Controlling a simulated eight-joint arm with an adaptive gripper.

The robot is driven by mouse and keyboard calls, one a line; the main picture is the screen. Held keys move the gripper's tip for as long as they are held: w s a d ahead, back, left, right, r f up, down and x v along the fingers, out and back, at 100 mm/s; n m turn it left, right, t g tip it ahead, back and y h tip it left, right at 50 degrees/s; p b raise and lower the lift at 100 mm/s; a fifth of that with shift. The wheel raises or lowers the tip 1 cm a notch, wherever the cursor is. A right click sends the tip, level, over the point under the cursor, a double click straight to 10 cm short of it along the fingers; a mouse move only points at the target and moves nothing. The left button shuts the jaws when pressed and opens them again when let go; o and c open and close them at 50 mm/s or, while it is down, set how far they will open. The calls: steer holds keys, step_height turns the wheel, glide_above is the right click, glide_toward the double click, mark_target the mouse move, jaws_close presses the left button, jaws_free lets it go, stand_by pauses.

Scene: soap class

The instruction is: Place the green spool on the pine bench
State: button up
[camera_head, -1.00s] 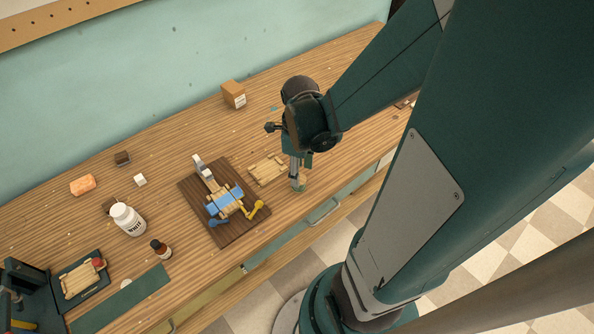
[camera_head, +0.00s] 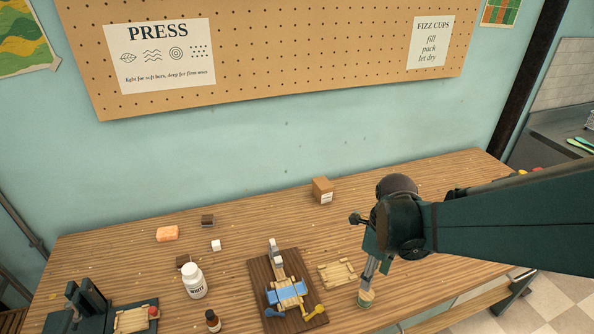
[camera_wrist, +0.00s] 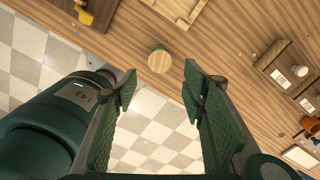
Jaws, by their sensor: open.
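The spool (camera_head: 365,299) is a small round piece with a pale wooden top and a little green at its side. It stands upright on the striped wooden bench top (camera_head: 420,285), close to the front edge. In the wrist view the spool (camera_wrist: 159,60) shows its round top just beyond the fingertips, apart from both fingers. My gripper (camera_wrist: 159,84) is open and empty, with a wide gap between its pads. In the head view my gripper (camera_head: 370,278) points down just above the spool; its fingertips partly overlap it there.
A pale slatted wooden tray (camera_head: 337,274) lies just left of the spool. Further left is a dark board (camera_head: 261,272) with a blue and yellow clamp device. A cardboard box (camera_head: 321,190) stands behind. A white bottle (camera_head: 194,282) and dropper bottle (camera_head: 212,321) stand left.

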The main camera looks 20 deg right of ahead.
stand_by(0.5)
steer(key=w+a+r+n+t, duration=0.1)
steer(key=a+r+n+t, duration=0.2)
steer(key=a+r+n, duration=0.4)
steer(key=w+a+r+n+t, duration=0.1)
steer(key=a+r+n+t, duration=0.3)
steer(key=n, duration=1.8)
steer(key=shift+w+a+r+n, duration=0.2)
steer(key=shift+a+r+n, duration=0.2)
steer(key=shift+a+r, duration=2.1)
steer(key=shift+d+r, duration=0.2)
steer(key=shift+d, duration=0.05)
